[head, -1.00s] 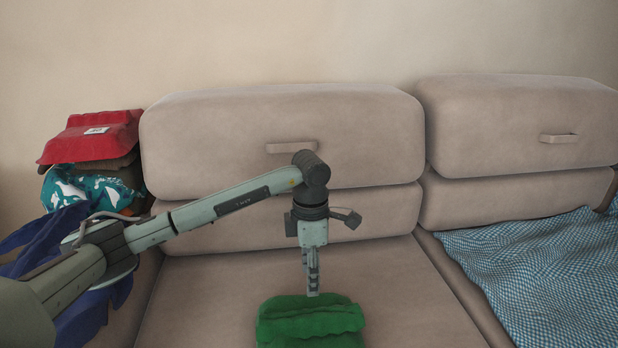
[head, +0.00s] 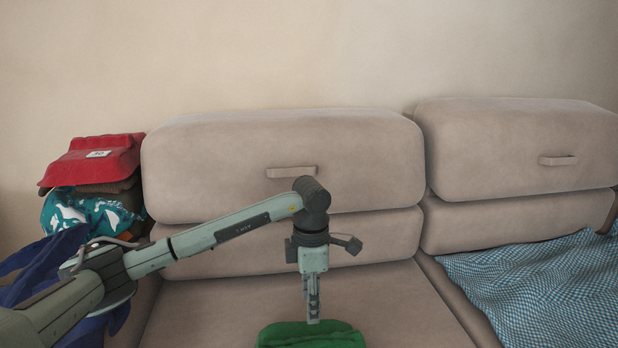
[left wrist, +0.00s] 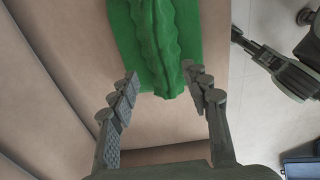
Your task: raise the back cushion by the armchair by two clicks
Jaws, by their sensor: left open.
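Two beige back cushions line the sofa, the left one (head: 225,165) and the right one (head: 500,140), each resting on a lower back section. Each has a fabric pull tab, on the left cushion (head: 291,172) and on the right cushion (head: 558,160). No armchair shows, so I cannot tell which cushion stands by it. My left gripper (head: 313,318) points down over the seat in front of the left cushion, apart from both tabs. In the left wrist view its fingers (left wrist: 163,88) are open, with nothing held.
Folded green cloth (head: 310,335) lies on the seat below my left gripper; it also shows in the left wrist view (left wrist: 155,45). A blue checked blanket (head: 545,285) covers the right seat. Red (head: 95,160), teal (head: 85,212) and blue (head: 45,260) laundry is piled at left.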

